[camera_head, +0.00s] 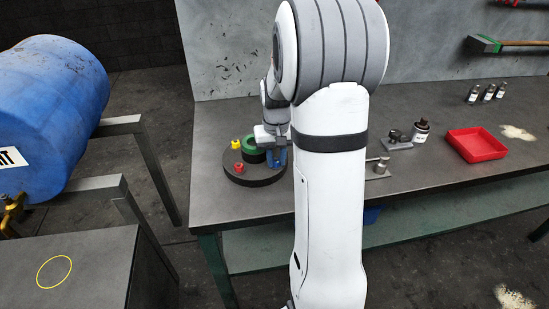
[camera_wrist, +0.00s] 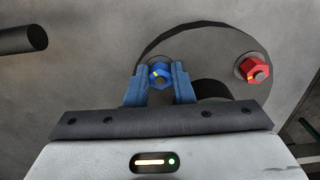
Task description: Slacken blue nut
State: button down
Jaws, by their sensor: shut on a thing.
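The blue nut (camera_wrist: 159,72) sits on the dark round plate (camera_wrist: 215,45) in the wrist view. My gripper (camera_wrist: 160,78) is shut on it, with one blue finger on each side of the nut. In the head view my gripper (camera_head: 275,157) is at the right edge of the round plate (camera_head: 248,180), and the nut cannot be made out there. A red nut (camera_wrist: 257,71) is on the plate to the right in the wrist view.
The plate lies on a grey workbench (camera_head: 430,185). A red tray (camera_head: 475,145), dark bottles (camera_head: 487,92) and small metal fittings (camera_head: 378,168) stand to the right. A blue barrel (camera_head: 45,110) on a metal frame is at the left. My arm hides the middle of the bench.

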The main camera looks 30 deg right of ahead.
jog(key=n, duration=0.4)
jog(key=shift+w+d+r+n, duration=0.1)
jog(key=shift+w+n, duration=0.1)
jog(key=shift+n, duration=0.1)
jog(key=n, duration=0.3)
jog(key=shift+n, duration=0.4)
jog(key=n, duration=0.4)
jog(key=shift+d, duration=0.15)
jog(key=shift+w+n, duration=0.1)
jog(key=shift+n, duration=1.6)
jog(key=c, duration=1.2)
grip_release()
jog(key=shift+c, duration=0.2)
